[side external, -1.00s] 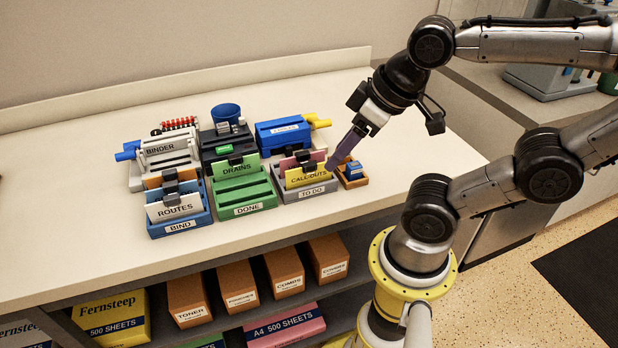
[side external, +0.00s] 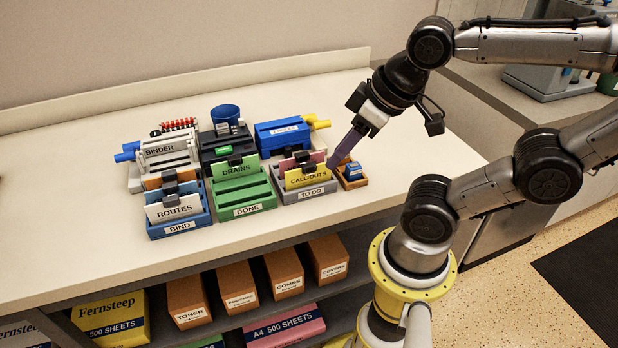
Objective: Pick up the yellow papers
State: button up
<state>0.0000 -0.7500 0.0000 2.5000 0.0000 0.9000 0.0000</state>
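The yellow papers (side external: 307,177), marked CALL-OUTS, stand upright in the grey TO DO tray (side external: 312,192). A black clip sits at their top edge, and pink papers (side external: 284,166) stand behind them. My gripper (side external: 334,163) points down and left, with its long purple-grey fingers at the right end of the yellow papers. I cannot tell whether the fingers touch the papers or stand apart from them. The fingers overlap in this view, so the gap between them is hidden.
Left of the grey tray stand the green DONE tray (side external: 247,210) with DRAINS papers and the blue BIND tray (side external: 180,228) with ROUTES papers. A small wooden holder (side external: 353,182) is close by the fingers. Behind are a binder machine (side external: 168,152) and a blue punch (side external: 284,134).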

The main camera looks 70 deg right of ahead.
jog(key=r+n+g+y, duration=0.1)
jog(key=n+g, duration=0.4)
jog(key=n, duration=0.4)
send_over(309, 164)
notch_tip(309, 164, down, 13)
jog(key=shift+a+r, duration=0.1)
jog(key=shift+r, duration=0.1)
grip_shut()
